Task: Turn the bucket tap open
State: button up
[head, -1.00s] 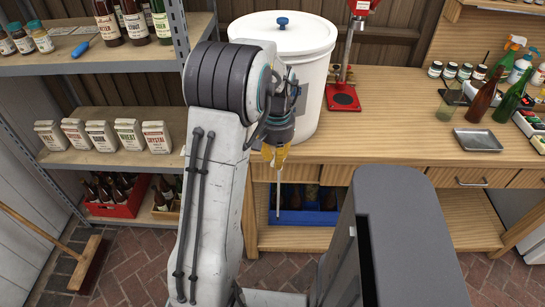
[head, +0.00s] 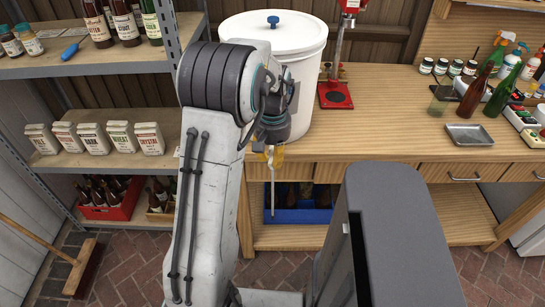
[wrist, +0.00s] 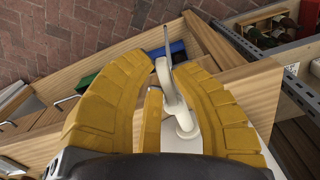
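The white bucket (head: 308,62) with its blue-knobbed lid stands on the wooden workbench, partly hidden behind my arm. Its white tap (wrist: 180,112) is at the bucket's lower front, and a thin pale tube (head: 272,195) hangs down below it. My gripper (wrist: 168,66) has yellow fingers and is at the tap, pointing downward. In the wrist view the fingers are apart, with the tap and its upright part between them. I cannot tell whether any finger touches the tap. In the head view my gripper (head: 274,153) mostly hides the tap.
A red bottle capper (head: 336,95) stands right of the bucket. A metal tray (head: 469,135) and bottles are farther right on the workbench (head: 400,110). A blue crate (head: 300,215) sits under the bench, below the tap. Shelves (head: 110,160) with packets stand at left.

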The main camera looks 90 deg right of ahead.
aim_at(272, 159)
jog(key=o, duration=0.4)
jog(key=shift+o, duration=0.2)
notch_tip(272, 159, up, 12)
dwell(0.5)
dwell(0.8)
